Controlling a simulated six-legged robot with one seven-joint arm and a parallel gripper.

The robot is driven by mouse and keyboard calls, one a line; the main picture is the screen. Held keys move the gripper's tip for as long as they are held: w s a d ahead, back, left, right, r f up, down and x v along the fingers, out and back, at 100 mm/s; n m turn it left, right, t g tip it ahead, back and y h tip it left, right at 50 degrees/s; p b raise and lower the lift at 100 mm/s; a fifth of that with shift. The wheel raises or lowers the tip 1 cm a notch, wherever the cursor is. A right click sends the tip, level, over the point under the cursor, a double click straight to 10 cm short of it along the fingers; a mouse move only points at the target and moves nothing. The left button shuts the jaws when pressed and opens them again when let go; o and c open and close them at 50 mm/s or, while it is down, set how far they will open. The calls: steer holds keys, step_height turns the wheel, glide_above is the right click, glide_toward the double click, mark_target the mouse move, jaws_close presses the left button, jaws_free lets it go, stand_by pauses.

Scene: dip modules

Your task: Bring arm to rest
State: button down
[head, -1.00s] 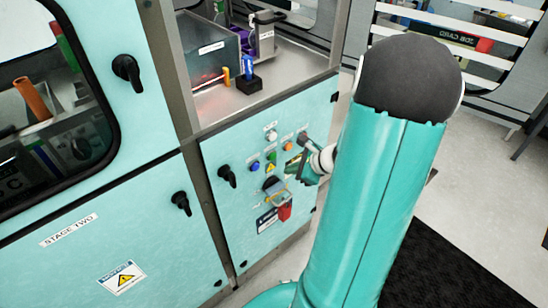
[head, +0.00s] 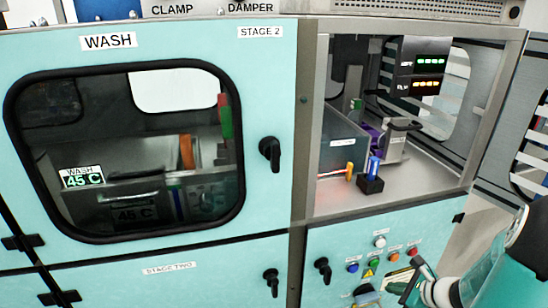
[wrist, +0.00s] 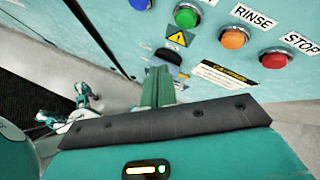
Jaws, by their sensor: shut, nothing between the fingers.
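My arm is teal and comes in from the lower right of the head view. My gripper (head: 416,284) is in front of the control panel (head: 340,245), beside its lower buttons. In the wrist view my gripper (wrist: 158,86) shows as narrow teal fingers close together, shut and empty. They point toward the panel just below the green button (wrist: 186,17) and a dark knob (wrist: 168,57). I cannot tell whether the fingertips touch the panel.
An orange button (wrist: 233,36) and a red stop button (wrist: 274,60) are right of the fingers. Above the panel is an open bay with a grey tank (head: 345,140) and a blue-handled item in a black block (head: 371,184). The wash door (head: 140,238) is at left.

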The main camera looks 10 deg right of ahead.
steer(key=a+r+n+g, duration=0.2)
steer(key=a+r+n, duration=0.4)
steer(key=a+n, duration=0.25)
steer(key=a+r+n+g, duration=0.2)
steer(key=a+r+n, duration=0.45)
steer(key=a, duration=0.35)
steer(key=s+a+r+n+h, duration=0.3)
steer(key=s+a+r+n, duration=0.5)
steer(key=n, duration=0.5)
steer(key=shift+s+a+r+t, duration=0.3)
steer(key=shift+a+r+t, duration=0.1)
steer(key=shift+r, duration=0.2)
